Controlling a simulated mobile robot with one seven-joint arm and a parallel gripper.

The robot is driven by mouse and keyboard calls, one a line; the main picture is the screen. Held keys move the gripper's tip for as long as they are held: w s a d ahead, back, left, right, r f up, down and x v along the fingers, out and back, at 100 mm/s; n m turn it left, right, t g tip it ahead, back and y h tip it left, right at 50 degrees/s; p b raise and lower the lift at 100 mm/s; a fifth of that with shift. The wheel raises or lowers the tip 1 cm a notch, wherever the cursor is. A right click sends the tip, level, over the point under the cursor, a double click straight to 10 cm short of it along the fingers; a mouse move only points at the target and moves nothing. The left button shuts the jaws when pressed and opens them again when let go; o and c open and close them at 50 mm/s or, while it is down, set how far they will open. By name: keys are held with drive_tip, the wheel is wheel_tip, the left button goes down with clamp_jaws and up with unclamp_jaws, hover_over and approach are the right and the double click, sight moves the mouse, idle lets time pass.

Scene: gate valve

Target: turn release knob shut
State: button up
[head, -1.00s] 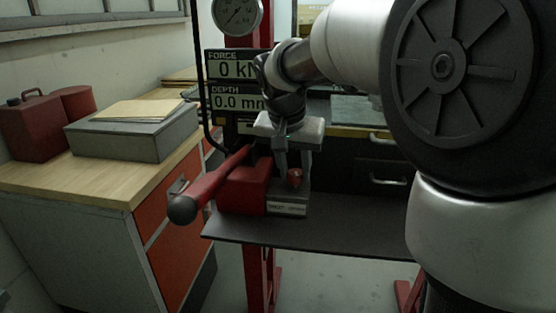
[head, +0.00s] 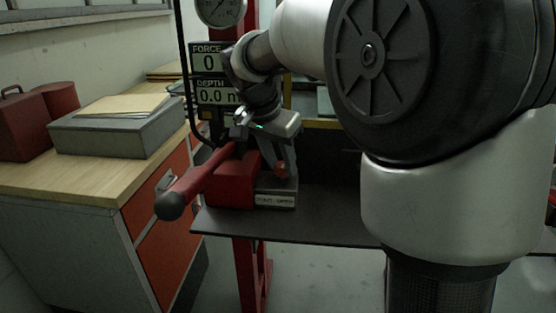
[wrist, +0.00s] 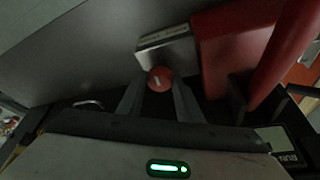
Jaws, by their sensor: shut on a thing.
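The release knob (wrist: 159,77) is a small red round knob with a pale mark on its face. It sits on the front of the grey block beside the red pump body, and also shows in the head view (head: 281,171). My gripper (wrist: 158,88) has one finger on each side of the knob and is shut on it. In the head view my gripper (head: 281,165) comes down from above, tilted, and its fingers partly hide the knob. The red pump body (head: 235,184) carries a long red lever (head: 200,182) with a dark end, left of my gripper.
A grey shelf plate (head: 310,222) lies under the pump. Force and depth displays (head: 214,92) stand behind, the depth reading 0.0. A wooden-topped bench (head: 75,190) with a grey box (head: 120,134) is at left. The lever sticks out close to my gripper.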

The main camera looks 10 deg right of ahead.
drive_tip(key=o, duration=1)
drive_tip(key=shift+o, duration=0.2)
drive_tip(key=p+v, duration=0.3)
drive_tip(key=v, duration=1.4)
drive_tip(key=shift+r+p, duration=0.25)
drive_tip(key=shift+p, duration=0.1)
drive_tip(key=shift+s+d, duration=0.15)
drive_tip(key=s+d+f+n+t+y+p, duration=0.1)
drive_tip(key=s+d+f+n+y, duration=0.15)
drive_tip(key=s+f+n, duration=0.55)
drive_tip(key=s+d+f+n+t+y, duration=0.15)
drive_tip(key=s+d+f, duration=0.3)
drive_tip(key=s, duration=0.75)
wheel_tip(320, 180, up, 13)
drive_tip(key=p, duration=1.3)
drive_tip(key=shift+a+h, duration=0.3)
drive_tip(key=shift+a, duration=0.2)
